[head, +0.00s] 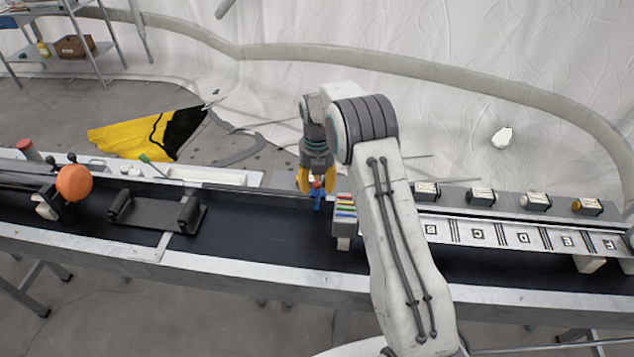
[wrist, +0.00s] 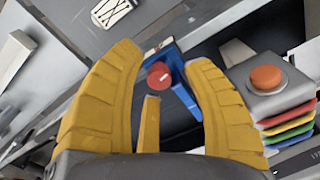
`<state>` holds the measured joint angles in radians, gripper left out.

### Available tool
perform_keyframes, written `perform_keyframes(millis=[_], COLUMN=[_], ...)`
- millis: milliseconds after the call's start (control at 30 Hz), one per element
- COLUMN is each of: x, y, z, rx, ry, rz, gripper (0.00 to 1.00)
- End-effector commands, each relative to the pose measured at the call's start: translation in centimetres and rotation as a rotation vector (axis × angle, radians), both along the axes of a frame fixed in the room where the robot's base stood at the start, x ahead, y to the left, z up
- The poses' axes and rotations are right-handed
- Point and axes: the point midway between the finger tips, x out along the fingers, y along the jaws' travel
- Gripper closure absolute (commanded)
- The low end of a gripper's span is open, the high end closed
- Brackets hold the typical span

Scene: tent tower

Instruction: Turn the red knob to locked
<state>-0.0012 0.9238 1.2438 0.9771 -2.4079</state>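The red knob (wrist: 158,75) is a small round disc with a short pale mark on its face, mounted by a blue bracket (wrist: 182,97). In the head view the knob (head: 318,184) and the blue bracket (head: 317,198) show partly between my yellow fingers, on the far side of the dark bench top. My gripper (head: 316,190) points down over the knob. In the wrist view my gripper (wrist: 163,55) is open, with fingers on both sides of the knob and a third finger below it. No clear contact shows. I cannot read any locked label.
A grey box with an orange button (wrist: 266,78) and coloured tabs (wrist: 290,122) stands close to the right of the bracket. A labelled rail (head: 500,236) lies further right. An orange ball (head: 74,182) and a dark cradle (head: 155,213) stand left; the bench between is clear.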

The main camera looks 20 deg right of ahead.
Motion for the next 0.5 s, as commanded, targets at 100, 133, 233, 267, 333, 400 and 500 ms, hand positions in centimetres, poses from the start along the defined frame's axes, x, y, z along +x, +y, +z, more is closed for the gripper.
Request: perform_keyframes(millis=[100,133,233,267,333,400,500], x=[0.0,0.1,0.1,0.1,0.1,0.2,0.2], y=[0.0,0.0,0.0,0.0,0.0,0.0,0.0], z=[0.1,0.1,0.1,0.2,0.6,1.2,2.6], rx=[0.000,-0.001,0.000,0.000,0.000,0.000,0.000], ry=[-0.001,-0.002,-0.003,-0.003,-0.004,-0.006,-0.007], rz=[0.000,0.000,0.000,0.000,0.000,0.000,0.000], gripper=[0.54,0.54,0.54,0.54,0.54,0.54,0.54])
